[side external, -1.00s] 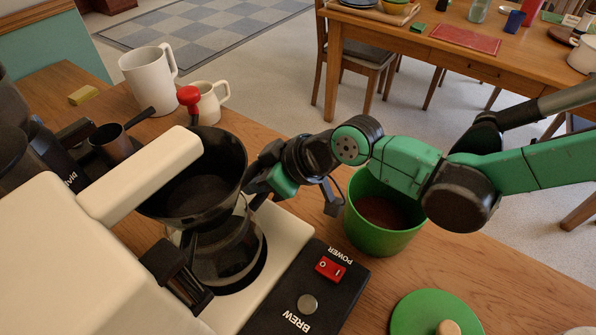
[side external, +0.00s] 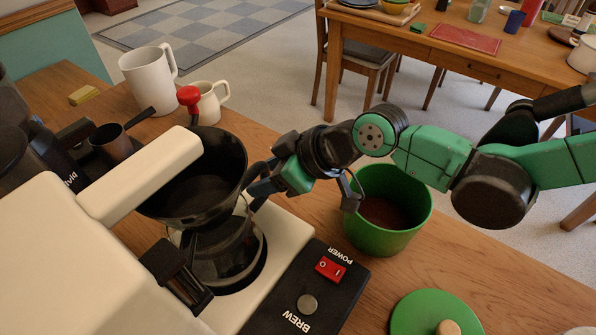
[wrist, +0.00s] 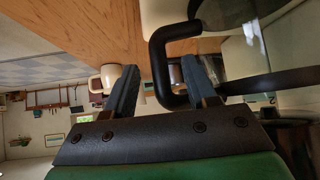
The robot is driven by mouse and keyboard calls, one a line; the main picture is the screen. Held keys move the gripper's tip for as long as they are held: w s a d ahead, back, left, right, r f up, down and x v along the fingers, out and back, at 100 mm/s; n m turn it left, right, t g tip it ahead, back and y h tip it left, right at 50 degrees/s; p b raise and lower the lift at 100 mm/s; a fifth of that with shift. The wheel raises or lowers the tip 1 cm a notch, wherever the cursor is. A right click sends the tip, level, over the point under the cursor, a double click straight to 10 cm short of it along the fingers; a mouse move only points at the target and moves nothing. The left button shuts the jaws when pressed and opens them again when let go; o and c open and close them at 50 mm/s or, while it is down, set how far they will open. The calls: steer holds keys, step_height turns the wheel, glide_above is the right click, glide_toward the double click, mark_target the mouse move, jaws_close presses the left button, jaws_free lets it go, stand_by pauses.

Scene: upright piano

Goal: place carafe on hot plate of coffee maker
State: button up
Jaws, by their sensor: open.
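The glass carafe (side external: 225,255) with a dark band stands upright on the coffee maker's round dark hot plate (side external: 258,278), beneath the black filter basket (side external: 190,185). The basket hides its upper part in the side view. My gripper (side external: 258,188) is at the right side of the basket and carafe. In the wrist view my gripper (wrist: 160,80) is open, with a finger on each side of a black looped handle (wrist: 160,60), apparently the carafe's. Contact with the handle cannot be told.
The cream coffee maker (side external: 90,255) fills the left, with a red power switch (side external: 330,268) on its front. A green bin (side external: 388,235) stands under my arm, and a green lid (side external: 425,315) lies in front.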

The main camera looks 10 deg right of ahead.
steer(key=v, duration=0.9)
steer(key=s+d+m+t+h, duration=0.2)
steer(key=d+m+h, duration=0.5)
steer(key=d, duration=1.9)
steer(key=m, duration=0.4)
steer(key=shift+s+d+h, duration=0.3)
steer(key=shift+d+h, duration=0.1)
